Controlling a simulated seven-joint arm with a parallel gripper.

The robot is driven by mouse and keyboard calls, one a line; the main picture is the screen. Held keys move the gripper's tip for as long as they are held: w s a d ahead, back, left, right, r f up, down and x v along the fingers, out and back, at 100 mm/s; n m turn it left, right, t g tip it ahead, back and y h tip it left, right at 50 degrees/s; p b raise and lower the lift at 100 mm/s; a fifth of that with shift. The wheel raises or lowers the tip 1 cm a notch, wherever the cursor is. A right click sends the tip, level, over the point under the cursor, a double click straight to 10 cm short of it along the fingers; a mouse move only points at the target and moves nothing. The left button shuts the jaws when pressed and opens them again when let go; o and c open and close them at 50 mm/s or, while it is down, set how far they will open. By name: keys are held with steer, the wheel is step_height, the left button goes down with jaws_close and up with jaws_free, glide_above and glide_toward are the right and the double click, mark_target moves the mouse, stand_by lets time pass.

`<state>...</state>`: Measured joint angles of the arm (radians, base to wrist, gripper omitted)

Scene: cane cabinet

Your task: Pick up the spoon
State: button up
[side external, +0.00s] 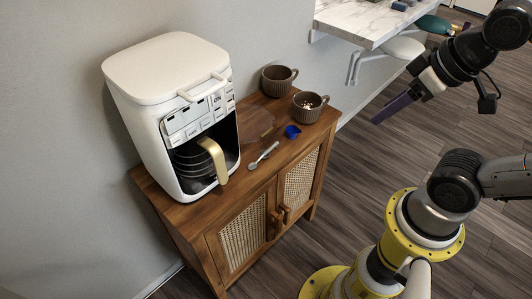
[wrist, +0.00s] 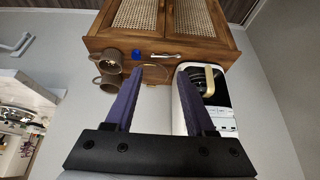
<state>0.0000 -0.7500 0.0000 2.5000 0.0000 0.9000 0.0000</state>
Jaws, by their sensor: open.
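A small silver spoon (side external: 264,155) lies on the wooden cabinet top, in front of the coffee maker and left of a blue object. In the wrist view the spoon (wrist: 165,54) lies near the cabinet's front edge, beyond my fingertips and roughly between them in the picture. My gripper (side external: 385,115) is up in the air to the right of the cabinet, well away from the spoon. In the wrist view its two purple fingers (wrist: 160,72) are spread apart with nothing between them.
A white coffee maker (side external: 165,75) with a gold-handled pot stands at the cabinet's left. Two brown mugs, one at the back (side external: 277,80) and one with pale contents (side external: 309,107), stand at the right. A small blue object (side external: 292,132) lies near the spoon. A marble-topped counter (side external: 370,18) is behind.

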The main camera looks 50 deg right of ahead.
steer(key=w+r+m, duration=0.4)
steer(key=m, duration=0.2)
steer(key=m+g, duration=0.6)
steer(key=m, duration=0.5)
glide_above(268, 150)
steer(key=f, duration=2.8)
steer(key=shift+w+d, duration=0.15)
steer(key=shift+d, duration=0.2)
steer(key=shift+a+f, duration=0.2)
steer(key=shift+f, duration=1.35)
steer(key=shift+a+f, duration=0.15)
steer(key=shift+f, duration=1.4)
jaws_close()
